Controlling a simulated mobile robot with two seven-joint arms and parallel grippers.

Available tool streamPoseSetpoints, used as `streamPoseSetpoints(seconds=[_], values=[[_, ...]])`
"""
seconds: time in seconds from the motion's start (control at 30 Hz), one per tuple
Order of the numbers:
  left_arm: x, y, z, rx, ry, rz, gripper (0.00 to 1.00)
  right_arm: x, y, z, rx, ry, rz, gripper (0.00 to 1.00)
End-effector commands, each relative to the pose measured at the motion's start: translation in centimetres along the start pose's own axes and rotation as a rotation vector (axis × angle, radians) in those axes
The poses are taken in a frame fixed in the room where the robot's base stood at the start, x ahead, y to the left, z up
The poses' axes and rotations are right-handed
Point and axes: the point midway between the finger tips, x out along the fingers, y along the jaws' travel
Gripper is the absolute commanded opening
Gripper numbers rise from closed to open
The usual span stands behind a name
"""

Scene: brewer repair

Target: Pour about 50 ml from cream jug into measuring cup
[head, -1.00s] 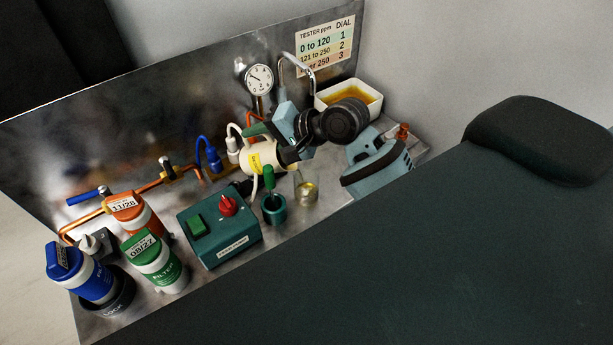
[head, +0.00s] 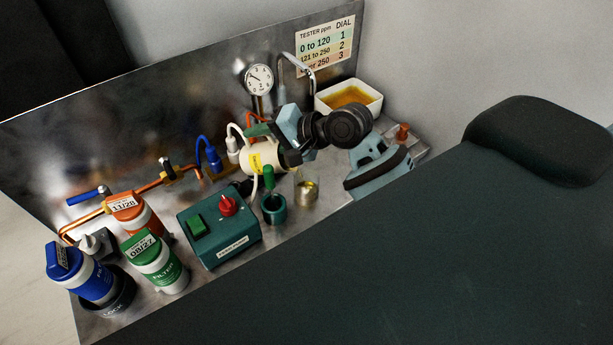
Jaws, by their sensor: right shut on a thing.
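The cream jug (head: 258,159), pale with a yellow label, is at the middle of the bench, raised beside the measuring cup. My right gripper (head: 290,156) is shut on the jug at its right side; the fingers are partly hidden by the jug and my wrist. The jug looks tilted, but I cannot tell how far. The clear measuring cup (head: 306,192) stands just right of and below the jug, with a little yellowish content at its bottom. I cannot make out a stream between them. My left gripper is not in view.
A teal box (head: 220,238) with a red knob and a green pot (head: 273,209) stand close in front. Filter cartridges (head: 155,262) stand at the left. A white tray (head: 375,106) with amber liquid is behind my right wrist. A gauge (head: 259,79) and copper pipes are at the back.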

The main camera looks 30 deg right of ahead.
Motion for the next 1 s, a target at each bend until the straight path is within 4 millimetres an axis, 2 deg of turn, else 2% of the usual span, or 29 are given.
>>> streamPoseSetpoints(seconds=[0.87, 1.0], values=[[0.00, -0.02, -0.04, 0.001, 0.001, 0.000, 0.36, -0.49, -0.22, -0.01, -0.002, 0.004, -0.050, 0.01], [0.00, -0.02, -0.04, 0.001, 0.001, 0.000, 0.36, 0.23, -0.52, -0.12, -0.010, -0.001, 0.038, 0.01]])
